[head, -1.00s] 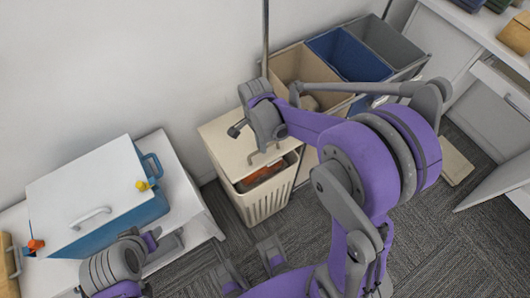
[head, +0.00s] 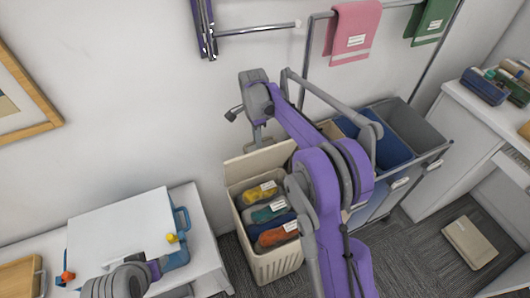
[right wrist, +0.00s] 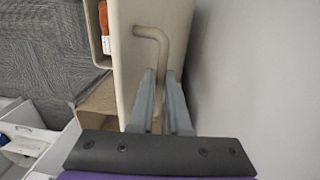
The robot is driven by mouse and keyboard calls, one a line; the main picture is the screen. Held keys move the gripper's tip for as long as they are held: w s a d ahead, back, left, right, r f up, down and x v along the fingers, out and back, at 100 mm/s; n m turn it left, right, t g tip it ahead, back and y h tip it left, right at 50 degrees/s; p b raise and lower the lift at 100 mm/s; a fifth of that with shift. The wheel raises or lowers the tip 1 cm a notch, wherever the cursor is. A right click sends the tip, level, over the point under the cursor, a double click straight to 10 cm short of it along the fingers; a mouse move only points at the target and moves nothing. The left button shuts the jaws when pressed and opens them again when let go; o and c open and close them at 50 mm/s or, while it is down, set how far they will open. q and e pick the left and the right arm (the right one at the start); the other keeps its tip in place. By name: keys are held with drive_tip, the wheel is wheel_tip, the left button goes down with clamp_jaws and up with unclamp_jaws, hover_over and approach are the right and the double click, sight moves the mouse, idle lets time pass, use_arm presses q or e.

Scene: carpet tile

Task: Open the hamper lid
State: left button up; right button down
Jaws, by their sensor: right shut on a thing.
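The cream slatted hamper (head: 277,266) stands on the carpet against the wall. Its lid (head: 238,170) is swung up at the back, and folded cloths (head: 268,213) in yellow, grey, blue and orange show inside. My right gripper (head: 256,143) is at the upper edge of the raised lid. In the right wrist view the fingers (right wrist: 161,85) are shut on the bent bar handle (right wrist: 150,32) on the lid (right wrist: 125,60). My left gripper (head: 165,280) is low at the left, away from the hamper; its fingertips are not clear.
A white-topped blue cooler (head: 120,235) sits on a white bench left of the hamper. A sorter with blue and grey bins (head: 405,130) stands close on the right. A towel rail with a pink towel (head: 352,32) is above. A flat beige box (head: 470,242) lies on the carpet.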

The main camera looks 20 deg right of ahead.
use_arm(q)
drive_tip(key=shift+w+r+p, duration=0.25)
drive_tip(key=shift+r+p, duration=0.05)
drive_tip(key=shift+r, duration=0.25)
use_arm(e)
drive_tip(key=shift+w+a, duration=0.15)
drive_tip(key=shift+w, duration=1.45)
drive_tip(key=c, duration=0.9)
unclamp_jaws()
drive_tip(key=shift+w, duration=0.1)
use_arm(q)
drive_tip(key=shift+w, duration=0.1)
use_arm(e)
drive_tip(key=shift+r, duration=0.15)
use_arm(q)
drive_tip(key=shift+w+r, duration=0.15)
drive_tip(key=shift+r, duration=0.15)
use_arm(e)
drive_tip(key=r, duration=0.7)
drive_tip(key=shift+w+r, duration=0.1)
drive_tip(key=shift+w, duration=0.15)
